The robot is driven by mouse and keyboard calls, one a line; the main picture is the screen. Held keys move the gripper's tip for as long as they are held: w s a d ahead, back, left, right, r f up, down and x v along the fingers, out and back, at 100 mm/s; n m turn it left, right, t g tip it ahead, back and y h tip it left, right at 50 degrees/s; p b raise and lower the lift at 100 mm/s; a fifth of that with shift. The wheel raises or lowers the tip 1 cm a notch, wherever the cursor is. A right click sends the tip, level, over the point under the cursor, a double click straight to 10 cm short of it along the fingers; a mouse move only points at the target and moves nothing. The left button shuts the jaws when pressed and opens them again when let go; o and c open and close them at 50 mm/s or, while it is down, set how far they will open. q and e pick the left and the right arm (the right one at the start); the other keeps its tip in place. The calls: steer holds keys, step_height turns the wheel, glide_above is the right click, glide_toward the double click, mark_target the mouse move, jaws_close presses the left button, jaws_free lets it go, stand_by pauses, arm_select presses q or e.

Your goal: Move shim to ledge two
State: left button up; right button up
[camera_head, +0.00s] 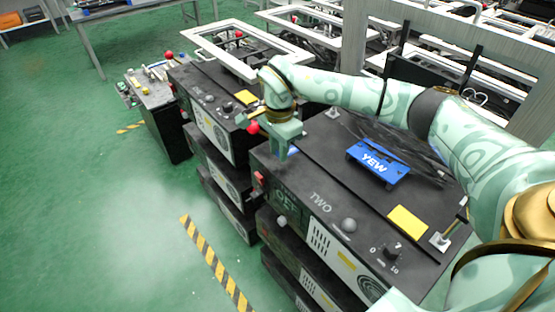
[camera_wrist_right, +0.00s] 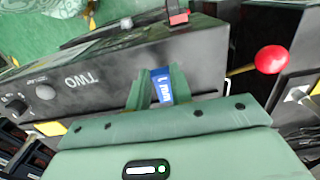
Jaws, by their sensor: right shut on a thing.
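My right gripper (camera_head: 290,148) is shut on a small blue piece with white lettering, which looks like the shim (camera_head: 293,152). The shim also shows between the two green fingers in the right wrist view (camera_wrist_right: 162,86). The gripper is over the far left corner of the black cabinet marked TWO (camera_head: 320,220). I cannot tell whether the shim touches the cabinet top. A larger blue block marked YEW (camera_head: 378,163) sits on that top. My left gripper is not in view.
A red ball knob (camera_head: 253,127) on a lever is close beside the gripper; it shows at right in the wrist view (camera_wrist_right: 271,59). A second black cabinet (camera_head: 205,110) stands to the left. A yellow patch (camera_head: 407,221) lies on the TWO cabinet's top. Green floor is open at left.

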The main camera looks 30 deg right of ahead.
step_height(320, 180, down, 4)
steer(key=shift+r+b, duration=0.15)
steer(key=shift+b, duration=0.65)
steer(key=shift+r, duration=0.2)
steer(key=o, duration=0.9)
steer(key=shift+f, duration=0.2)
steer(key=shift+r, duration=0.1)
step_height(320, 180, up, 12)
steer(key=p, duration=0.5)
steer(key=shift+r, duration=0.1)
